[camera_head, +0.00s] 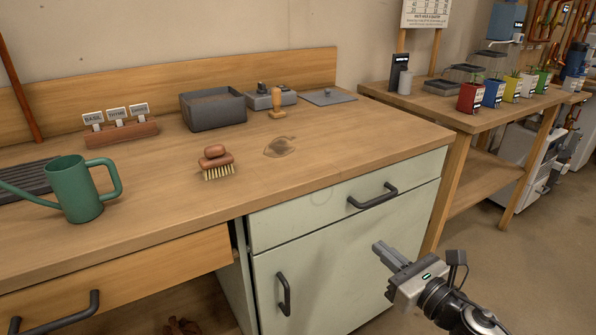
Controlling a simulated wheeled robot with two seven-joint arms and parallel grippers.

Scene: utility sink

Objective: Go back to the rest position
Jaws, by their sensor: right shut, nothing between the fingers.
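My right gripper (386,254) is at the lower right, in front of the pale green cabinet (330,280) and below the level of the worktop. Its fingers are together, with nothing between them, and point up and left. It is apart from the cabinet's handles, as far as this view shows. My left gripper is not in view.
The wooden worktop (330,185) carries a green watering can (80,190), a brush (216,163), a grey bin (213,109) and a label rack (120,134). A wooden drawer (130,275) is at the lower left. A second table with coloured pots (471,97) stands right.

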